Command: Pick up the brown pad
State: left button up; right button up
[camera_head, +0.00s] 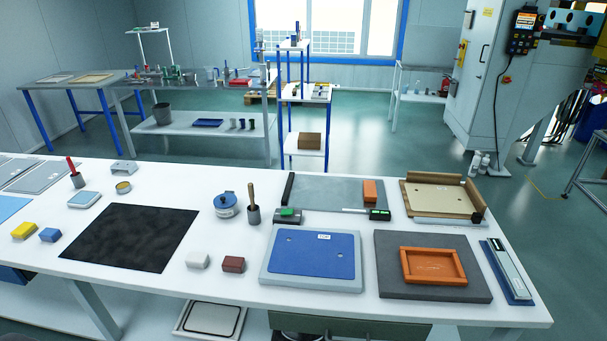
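A small reddish-brown block-shaped pad (233,264) lies on the white table (340,308) near its front edge, left of the blue panel. A white pad (198,260) of similar size lies just to its left, with a small gap between them. Nothing covers the brown pad. Neither of my grippers shows in the head view.
A black mat (130,237) lies to the left, a blue panel on a grey plate (312,255) to the right. An orange frame (433,266) sits on a dark grey slab further right. A blue-lidded pot (226,205) and a brush in a cup (253,212) stand behind.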

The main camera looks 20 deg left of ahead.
aim_at(233, 264)
jog(key=u, duration=1.25)
jog(key=z, duration=1)
jog(key=k, duration=0.5)
